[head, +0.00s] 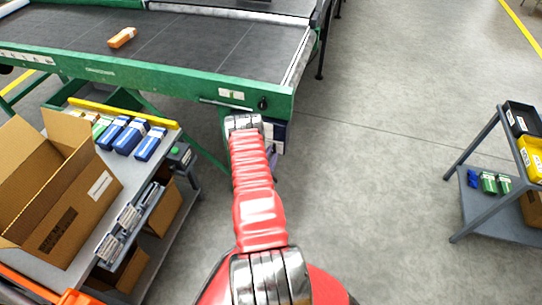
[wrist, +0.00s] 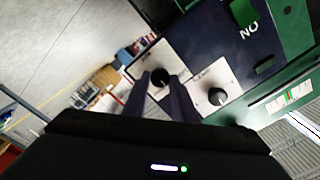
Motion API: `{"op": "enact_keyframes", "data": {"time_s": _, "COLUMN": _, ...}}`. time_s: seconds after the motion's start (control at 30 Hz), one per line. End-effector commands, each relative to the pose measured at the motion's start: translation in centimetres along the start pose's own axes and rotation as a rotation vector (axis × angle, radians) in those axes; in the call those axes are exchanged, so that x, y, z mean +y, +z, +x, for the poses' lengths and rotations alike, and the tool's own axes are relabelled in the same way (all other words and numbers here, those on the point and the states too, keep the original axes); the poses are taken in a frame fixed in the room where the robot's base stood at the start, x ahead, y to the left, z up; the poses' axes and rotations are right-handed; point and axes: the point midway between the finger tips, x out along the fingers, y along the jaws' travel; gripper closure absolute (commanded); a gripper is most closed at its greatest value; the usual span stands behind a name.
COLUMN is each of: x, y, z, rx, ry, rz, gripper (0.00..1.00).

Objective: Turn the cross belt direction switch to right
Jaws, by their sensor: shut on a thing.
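In the wrist view two black rotary knobs sit on white label plates on a dark panel. My gripper (wrist: 166,84) is shut on the left knob (wrist: 160,76), with one finger at each side of it. The right knob (wrist: 217,96) is free, beside the right finger. The plates' text is too small to read, so I cannot tell from it which knob is the cross belt direction switch. The held knob's pointer is not clear. In the head view one black knob (head: 263,103) shows on the green conveyor frame (head: 180,88); my arm hides my gripper.
An orange box (head: 122,37) lies on the dark belt (head: 215,40). At left a grey bench (head: 150,170) holds an open carton (head: 55,190) and blue boxes. At right stands a grey cart (head: 490,200) with bins. The floor between is clear.

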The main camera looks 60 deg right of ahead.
Motion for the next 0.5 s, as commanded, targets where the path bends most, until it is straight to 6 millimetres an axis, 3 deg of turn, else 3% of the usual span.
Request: {"op": "enact_keyframes", "data": {"time_s": 0.5, "x": 0.45, "y": -0.03, "z": -0.07, "rx": 0.002, "ry": 0.006, "rz": 0.480, "gripper": 0.98}}
